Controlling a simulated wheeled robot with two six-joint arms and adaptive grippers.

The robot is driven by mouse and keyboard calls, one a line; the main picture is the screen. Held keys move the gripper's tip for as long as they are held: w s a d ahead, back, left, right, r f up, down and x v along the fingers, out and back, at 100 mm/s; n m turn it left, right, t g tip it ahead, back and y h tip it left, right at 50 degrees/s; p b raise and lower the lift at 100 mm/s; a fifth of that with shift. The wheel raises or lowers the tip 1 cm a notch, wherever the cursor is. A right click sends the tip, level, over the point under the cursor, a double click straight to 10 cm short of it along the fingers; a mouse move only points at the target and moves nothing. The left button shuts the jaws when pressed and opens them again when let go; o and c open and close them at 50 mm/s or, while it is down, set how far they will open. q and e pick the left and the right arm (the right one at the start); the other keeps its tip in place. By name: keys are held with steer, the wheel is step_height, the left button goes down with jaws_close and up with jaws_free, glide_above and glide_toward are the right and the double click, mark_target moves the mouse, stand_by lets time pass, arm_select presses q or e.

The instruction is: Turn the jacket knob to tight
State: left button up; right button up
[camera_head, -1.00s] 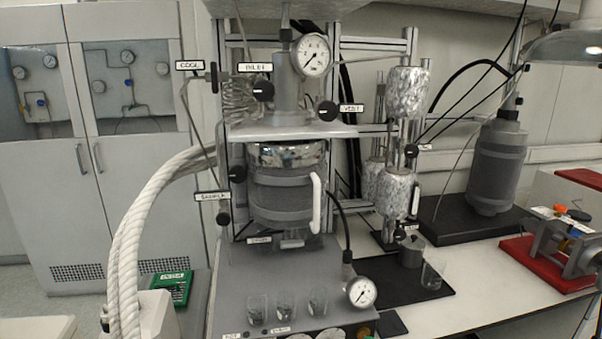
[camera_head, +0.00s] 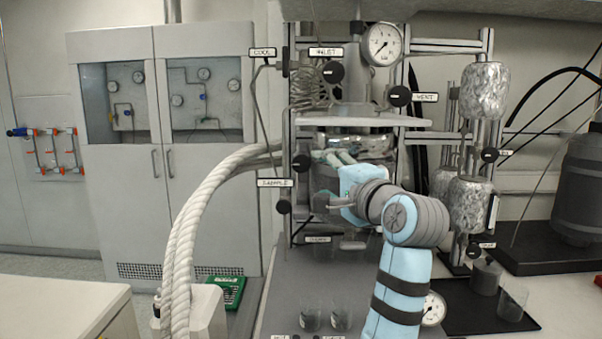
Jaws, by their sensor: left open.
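The reactor (camera_head: 330,132) stands in the middle, largely hidden behind my left gripper. A black knob (camera_head: 300,162) sits at the left side of its vessel. I read no label beside it, so I cannot tell if it is the jacket knob. My left gripper (camera_head: 321,179) is open in front of the vessel, with its fingers pointing left, just right of this knob. I cannot tell whether they touch anything. Labelled black knobs show for inlet (camera_head: 333,72), vent (camera_head: 400,96) and sample (camera_head: 284,207). My right gripper is out of view.
A thick white braided hose (camera_head: 184,230) curves up to the reactor's left side. A gauge (camera_head: 383,44) sits on top. Small beakers (camera_head: 342,316) stand in front on the bench. Silver-wrapped cylinders (camera_head: 468,203) and a grey bottle (camera_head: 578,190) stand to the right.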

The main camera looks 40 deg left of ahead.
mark_target(302, 164)
arm_select(q)
steer(key=shift+h, duration=0.3)
steer(key=p+x, duration=0.3)
steer(key=x, duration=1.1)
steer(key=shift+w+a, duration=0.1)
steer(key=c, duration=1.2)
steer(key=shift+f, duration=0.1)
